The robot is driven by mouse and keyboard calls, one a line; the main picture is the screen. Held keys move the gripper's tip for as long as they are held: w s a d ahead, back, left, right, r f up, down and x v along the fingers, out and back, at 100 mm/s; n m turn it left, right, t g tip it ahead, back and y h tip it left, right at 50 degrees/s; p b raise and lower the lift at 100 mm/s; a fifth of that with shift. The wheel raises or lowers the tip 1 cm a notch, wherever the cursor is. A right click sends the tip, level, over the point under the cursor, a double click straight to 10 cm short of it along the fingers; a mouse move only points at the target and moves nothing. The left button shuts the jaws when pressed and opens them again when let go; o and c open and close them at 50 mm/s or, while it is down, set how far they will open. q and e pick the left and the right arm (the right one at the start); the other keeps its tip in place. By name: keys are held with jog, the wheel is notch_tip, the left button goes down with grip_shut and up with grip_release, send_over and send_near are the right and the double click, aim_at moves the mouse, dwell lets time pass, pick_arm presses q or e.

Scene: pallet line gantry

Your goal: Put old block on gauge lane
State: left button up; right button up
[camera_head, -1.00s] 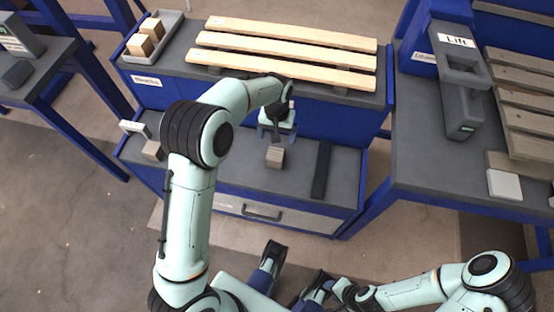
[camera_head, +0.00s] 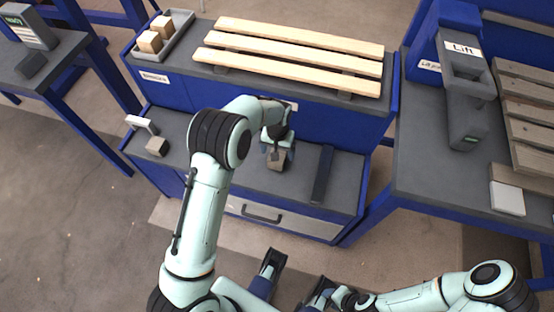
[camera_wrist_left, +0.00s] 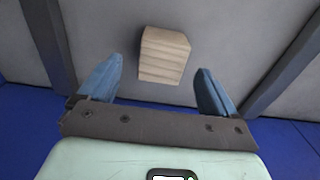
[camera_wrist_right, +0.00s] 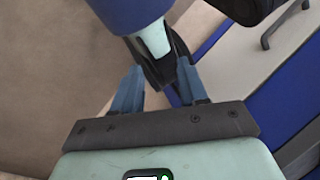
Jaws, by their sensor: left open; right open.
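A grey-brown wooden block (camera_head: 277,162) sits on the grey lower shelf (camera_head: 238,172), right below my left gripper (camera_head: 277,148). In the left wrist view the block (camera_wrist_left: 164,55) lies ahead of and between the two open fingers (camera_wrist_left: 159,70), with a gap on each side; no contact shows. A second grey-brown block (camera_head: 157,146) sits farther left, beside a white arch-like piece (camera_head: 141,123). I cannot tell for sure which part of the shelf is the gauge lane. My right gripper (camera_wrist_right: 158,92) is open and empty, low at the front.
A dark bar (camera_head: 322,173) lies right of the near block; another (camera_wrist_left: 50,45) shows in the left wrist view. Above are pale slats (camera_head: 290,58) and a tray (camera_head: 172,50) with two pale blocks. A lift unit (camera_head: 465,95) stands on the right table.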

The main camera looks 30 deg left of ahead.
aim_at(278, 165)
pick_arm(q)
notch_tip(278, 165, down, 5)
jog(key=shift+a+r+b, duration=0.1)
jog(key=shift+a+b, duration=0.05)
jog(key=shift+b, duration=0.35)
jog(key=c, duration=1.2)
jog(key=shift+r, duration=0.1)
